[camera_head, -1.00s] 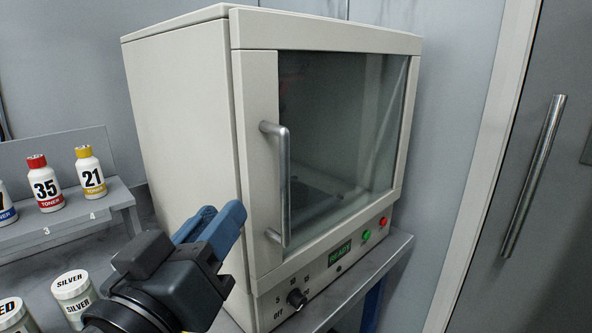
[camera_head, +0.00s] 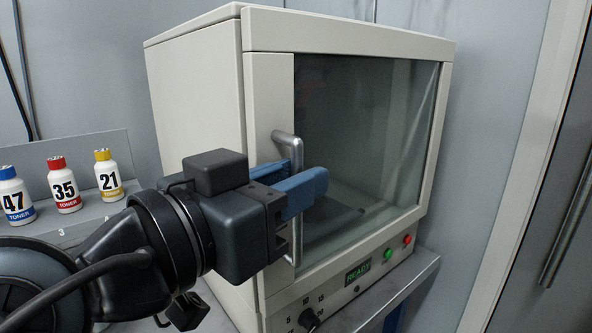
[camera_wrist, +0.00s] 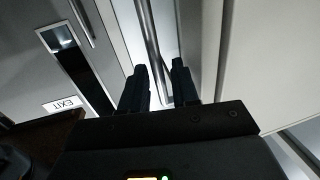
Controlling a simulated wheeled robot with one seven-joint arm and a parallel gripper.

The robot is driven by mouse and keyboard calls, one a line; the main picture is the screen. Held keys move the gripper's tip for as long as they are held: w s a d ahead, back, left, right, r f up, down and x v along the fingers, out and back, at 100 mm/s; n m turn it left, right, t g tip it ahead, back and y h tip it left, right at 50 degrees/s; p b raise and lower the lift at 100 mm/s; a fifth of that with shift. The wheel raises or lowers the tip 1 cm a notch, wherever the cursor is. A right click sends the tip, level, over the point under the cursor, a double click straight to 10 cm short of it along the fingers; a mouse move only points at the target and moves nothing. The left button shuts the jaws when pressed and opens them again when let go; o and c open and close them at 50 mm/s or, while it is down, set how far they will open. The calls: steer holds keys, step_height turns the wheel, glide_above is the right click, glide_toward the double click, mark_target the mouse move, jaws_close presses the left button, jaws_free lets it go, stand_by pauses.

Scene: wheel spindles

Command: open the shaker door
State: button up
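The shaker (camera_head: 195,100) is a cream cabinet with a glass-windowed door (camera_head: 268,110), which is closed. A vertical metal bar handle (camera_head: 297,238) runs along the door's left side. My gripper (camera_head: 296,178) is at the middle of the handle, with its blue fingers either side of the bar. In the wrist view the handle (camera_wrist: 150,40) passes between my two dark fingertips (camera_wrist: 159,72). The fingers are apart, with a gap showing beside the bar, so my gripper is open around it. The inside of the shaker is dim behind the glass.
Below the door are a READY display (camera_head: 358,272), a green button (camera_head: 388,254), a red button (camera_head: 407,240) and a knob (camera_head: 309,320). Toner bottles (camera_head: 64,185) stand on a shelf at left. A grey door (camera_head: 560,200) with a long handle is at right.

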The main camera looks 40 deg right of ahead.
steer(key=shift+d, duration=0.5)
steer(key=shift+c, duration=0.2)
jaws_close()
